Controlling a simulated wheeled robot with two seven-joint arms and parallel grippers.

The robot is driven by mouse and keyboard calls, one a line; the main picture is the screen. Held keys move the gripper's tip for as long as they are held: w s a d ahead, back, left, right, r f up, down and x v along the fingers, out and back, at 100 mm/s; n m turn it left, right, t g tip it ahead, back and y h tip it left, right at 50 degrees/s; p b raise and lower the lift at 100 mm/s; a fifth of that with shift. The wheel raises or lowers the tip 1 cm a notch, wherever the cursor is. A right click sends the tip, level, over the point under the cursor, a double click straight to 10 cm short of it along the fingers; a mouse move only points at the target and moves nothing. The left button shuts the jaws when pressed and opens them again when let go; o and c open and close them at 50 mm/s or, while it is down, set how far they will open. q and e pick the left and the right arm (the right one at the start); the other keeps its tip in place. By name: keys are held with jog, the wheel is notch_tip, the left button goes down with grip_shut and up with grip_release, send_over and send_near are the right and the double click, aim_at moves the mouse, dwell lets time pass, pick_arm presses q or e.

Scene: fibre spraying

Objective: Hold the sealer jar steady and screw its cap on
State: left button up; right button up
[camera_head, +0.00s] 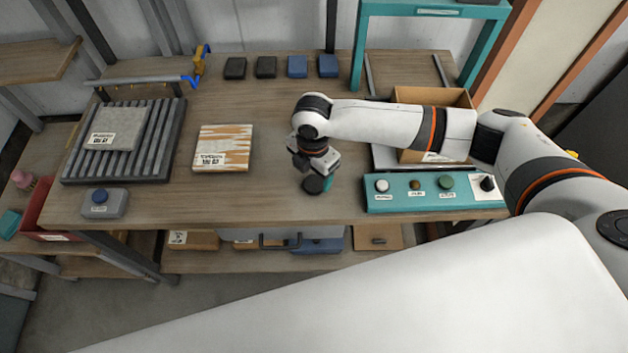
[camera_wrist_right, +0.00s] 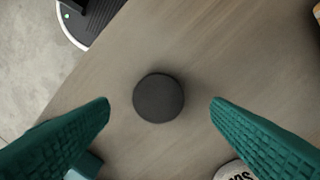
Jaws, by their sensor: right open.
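A black round cap (camera_wrist_right: 158,98) lies on the wooden table, centred between the fingers of my right gripper (camera_wrist_right: 160,112) in the right wrist view. The gripper's teal fingers are spread and stand apart from it on both sides. In the head view the cap (camera_head: 314,185) shows as a dark disc just below my right gripper (camera_head: 324,178), near the front of the table. A pale round thing with black lettering (camera_wrist_right: 235,171) is cut off at the wrist view's lower edge; I cannot tell if it is the sealer jar. My left gripper is not in view.
A teal button panel (camera_head: 434,194) stands right of the cap, with a cardboard box (camera_head: 432,95) behind. A streaked board (camera_head: 222,148), a ribbed grey rack (camera_head: 160,150) and a grey blue-button box (camera_head: 104,204) lie left. The table (camera_head: 265,195) between board and cap is clear.

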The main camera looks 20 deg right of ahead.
aim_at(314, 183)
jog(key=shift+d+f+p, duration=0.1)
jog(key=shift+f+p, duration=0.2)
jog(key=shift+f, duration=1.55)
jog(key=shift+c, duration=0.5)
jog(key=c, duration=0.9)
